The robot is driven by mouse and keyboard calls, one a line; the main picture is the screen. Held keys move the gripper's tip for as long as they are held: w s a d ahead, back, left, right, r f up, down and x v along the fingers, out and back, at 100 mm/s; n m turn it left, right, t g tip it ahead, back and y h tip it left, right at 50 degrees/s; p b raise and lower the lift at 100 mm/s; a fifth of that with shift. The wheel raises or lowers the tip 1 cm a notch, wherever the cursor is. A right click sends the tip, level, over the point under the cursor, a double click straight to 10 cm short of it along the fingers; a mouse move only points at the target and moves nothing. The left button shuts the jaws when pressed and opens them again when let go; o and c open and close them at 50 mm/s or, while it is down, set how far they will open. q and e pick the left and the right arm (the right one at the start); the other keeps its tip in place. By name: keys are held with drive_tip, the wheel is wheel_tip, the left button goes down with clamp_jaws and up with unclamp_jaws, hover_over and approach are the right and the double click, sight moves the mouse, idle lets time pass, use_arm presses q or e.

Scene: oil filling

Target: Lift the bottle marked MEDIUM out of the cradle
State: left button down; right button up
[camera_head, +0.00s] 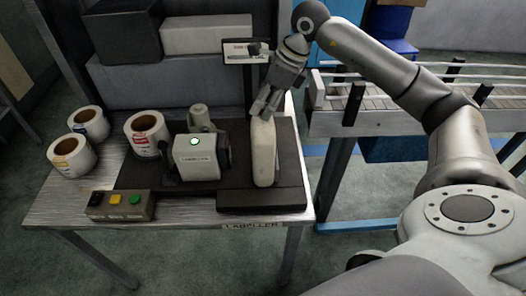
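A pale cream bottle (264,155) stands upright at the right side of the labeller, at the dark cradle block (262,200). No MEDIUM marking is readable on the side facing me. My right gripper (265,112) comes down from above, with its fingertips at the top of the bottle. The fingers hide the bottle's neck and cap, and I cannot tell whether they press on it. The bottle's base is low by the block; I cannot see whether it touches. My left gripper is not in view.
The labeller unit (197,160) with a lit green lamp stands left of the bottle. Label rolls (147,134) and a button box (120,205) are farther left. A small sign (246,53) on a post rises behind the bottle. A conveyor (400,100) lies to the right.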

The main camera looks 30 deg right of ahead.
clamp_jaws()
drive_tip(key=shift+w+r, duration=0.1)
drive_tip(key=shift+r, duration=0.1)
